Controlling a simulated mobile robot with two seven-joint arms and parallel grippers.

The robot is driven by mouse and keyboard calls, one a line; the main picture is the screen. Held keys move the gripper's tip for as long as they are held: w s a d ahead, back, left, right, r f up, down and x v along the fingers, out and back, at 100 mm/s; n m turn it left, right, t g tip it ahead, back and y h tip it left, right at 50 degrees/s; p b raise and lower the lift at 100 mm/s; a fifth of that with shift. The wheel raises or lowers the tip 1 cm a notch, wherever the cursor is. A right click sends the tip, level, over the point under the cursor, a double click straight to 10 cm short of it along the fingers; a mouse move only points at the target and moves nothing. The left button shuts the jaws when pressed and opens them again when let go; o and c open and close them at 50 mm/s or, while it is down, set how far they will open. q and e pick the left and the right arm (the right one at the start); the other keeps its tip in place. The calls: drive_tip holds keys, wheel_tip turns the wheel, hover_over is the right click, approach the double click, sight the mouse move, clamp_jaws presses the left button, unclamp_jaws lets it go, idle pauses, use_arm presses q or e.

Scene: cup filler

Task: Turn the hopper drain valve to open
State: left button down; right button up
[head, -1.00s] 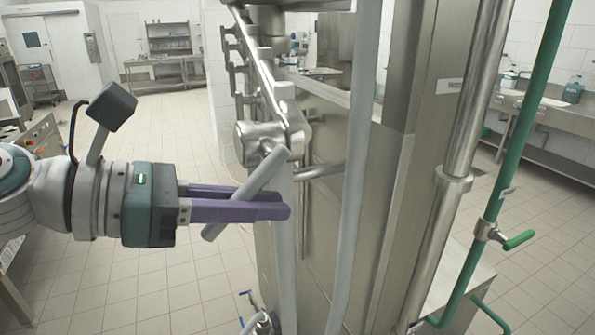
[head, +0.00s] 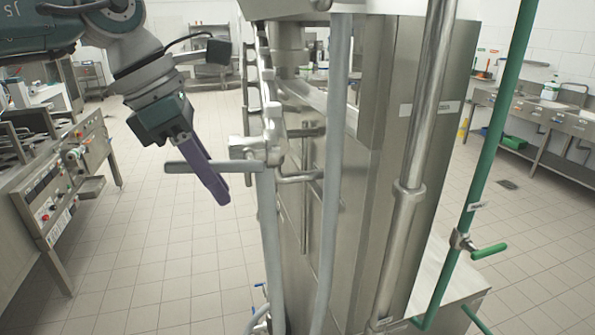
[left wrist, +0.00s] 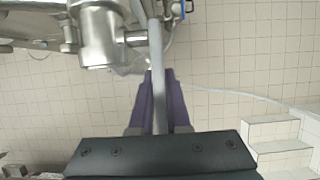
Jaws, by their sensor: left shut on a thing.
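The drain valve is a steel body (head: 247,147) on the side of the steel machine, with a grey bar lever (head: 188,166). The lever lies about level and points left from the valve body. My left gripper (head: 218,190) comes down from the upper left, its purple fingers slanting down across the lever. In the left wrist view the lever (left wrist: 157,60) runs between the two purple fingers (left wrist: 156,95), beside the valve body (left wrist: 106,38), and the fingers are shut on it. My right gripper is not in view.
A grey vertical pipe (head: 332,200) stands just right of the valve. A green pipe with a green-handled valve (head: 488,251) is further right. A control cabinet (head: 65,185) stands at left. The tiled floor between cabinet and machine is clear.

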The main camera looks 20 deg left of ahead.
use_arm(q)
drive_tip(key=shift+a+r+g+y, duration=0.1)
drive_tip(key=shift+r+g+y, duration=0.15)
drive_tip(key=shift+y, duration=0.35)
drive_tip(key=c, duration=0.9)
unclamp_jaws()
drive_tip(key=b+v, duration=0.5)
drive_tip(key=v, duration=0.4)
drive_tip(key=shift+w+r+b, duration=0.1)
drive_tip(key=shift+r+b, duration=0.1)
drive_tip(key=shift+b, duration=0.1)
drive_tip(key=shift+r, duration=0.3)
